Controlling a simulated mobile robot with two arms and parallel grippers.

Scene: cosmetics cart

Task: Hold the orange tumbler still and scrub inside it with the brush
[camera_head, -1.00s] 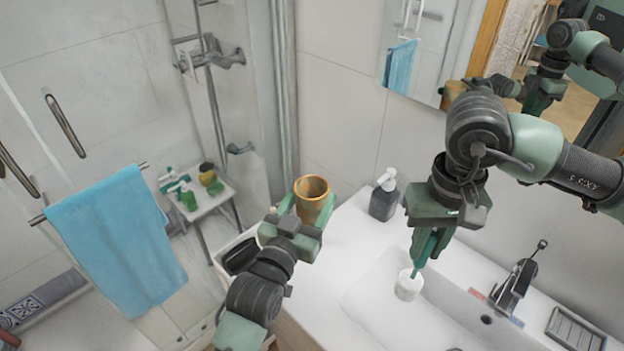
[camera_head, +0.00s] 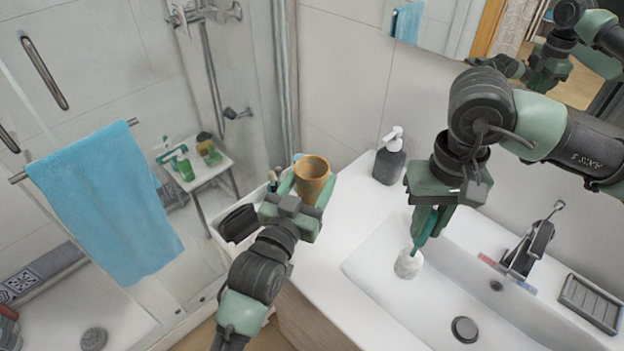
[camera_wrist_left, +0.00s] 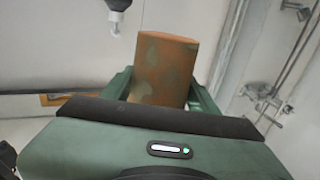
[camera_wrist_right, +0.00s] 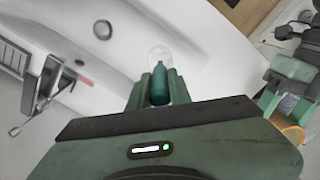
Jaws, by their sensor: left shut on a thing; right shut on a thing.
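The orange tumbler (camera_head: 312,172) is upright with its open rim facing up, near the left end of the white counter. My left gripper (camera_head: 308,200) is shut on the tumbler from the front. The left wrist view shows the tumbler (camera_wrist_left: 163,68), with greyish patches, between the fingers. My right gripper (camera_head: 428,228) is shut on the brush's green handle (camera_wrist_right: 160,88) and points down. The brush's white head (camera_head: 408,263) hangs over the sink, to the right of the tumbler and apart from it. Whether the head touches the basin, I cannot tell.
A dark soap dispenser (camera_head: 390,158) stands on the counter behind the sink (camera_head: 400,300). The faucet (camera_head: 530,245) and a soap dish (camera_head: 590,302) are at the right. A blue towel (camera_head: 105,205) and a stool with bottles (camera_head: 205,172) are at the left.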

